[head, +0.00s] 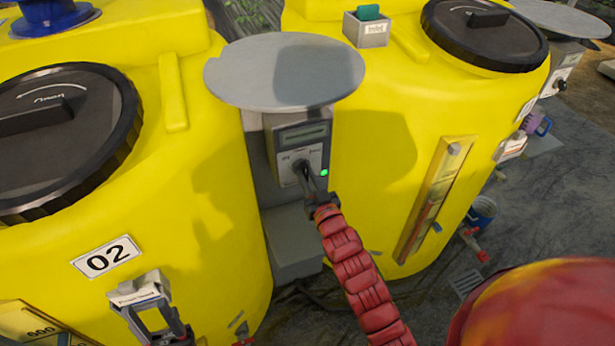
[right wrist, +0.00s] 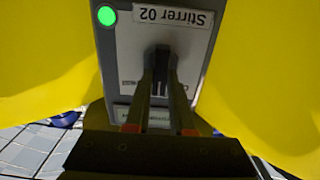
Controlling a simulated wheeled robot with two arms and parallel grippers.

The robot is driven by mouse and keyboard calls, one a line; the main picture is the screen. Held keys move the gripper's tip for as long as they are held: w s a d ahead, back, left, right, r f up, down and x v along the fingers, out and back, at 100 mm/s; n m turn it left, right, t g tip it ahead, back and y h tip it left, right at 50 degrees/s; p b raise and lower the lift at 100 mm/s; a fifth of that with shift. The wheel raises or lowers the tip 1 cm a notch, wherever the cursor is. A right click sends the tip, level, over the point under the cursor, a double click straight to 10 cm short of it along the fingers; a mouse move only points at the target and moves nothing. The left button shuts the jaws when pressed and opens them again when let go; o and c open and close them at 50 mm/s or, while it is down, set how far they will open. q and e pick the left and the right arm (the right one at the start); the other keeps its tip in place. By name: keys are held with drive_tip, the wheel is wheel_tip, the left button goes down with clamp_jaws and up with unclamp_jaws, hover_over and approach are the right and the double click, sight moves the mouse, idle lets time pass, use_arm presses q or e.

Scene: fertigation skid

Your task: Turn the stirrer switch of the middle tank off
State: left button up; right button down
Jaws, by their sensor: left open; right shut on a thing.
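The grey stirrer box (head: 297,135) stands between two yellow tanks, under a round grey cover. Its plate reads "Stirrer 02" upside down in the right wrist view (right wrist: 173,18). The dark switch knob (right wrist: 162,58) is on the plate, mostly hidden by the fingers. A green lamp (head: 324,172) beside it is lit, also in the right wrist view (right wrist: 106,15). My right gripper (head: 308,180) is shut on the knob. My left gripper (head: 148,310) is open at the lower left, in front of the tank marked 02 (head: 106,257), away from the switch.
The round grey cover (head: 285,70) overhangs the box closely from above. Another stirrer box (head: 562,68) is at the far right.

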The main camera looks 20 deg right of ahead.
drive_tip(key=shift+a+f+n+b, duration=0.1)
drive_tip(key=shift+f+n+b, duration=0.1)
drive_tip(key=shift+n+b, duration=1.6)
drive_tip(key=shift+b, duration=0.05)
drive_tip(key=n+b, duration=0.1)
drive_tip(key=n, duration=0.2)
drive_tip(key=shift+a+b, duration=0.1)
drive_tip(key=shift+b, duration=0.3)
drive_tip(key=shift+r+n+b, duration=0.15)
drive_tip(key=shift+n+b, duration=0.25)
drive_tip(key=shift+n, duration=0.7)
drive_tip(key=c, duration=0.8)
unclamp_jaws()
drive_tip(key=shift+o, duration=0.2)
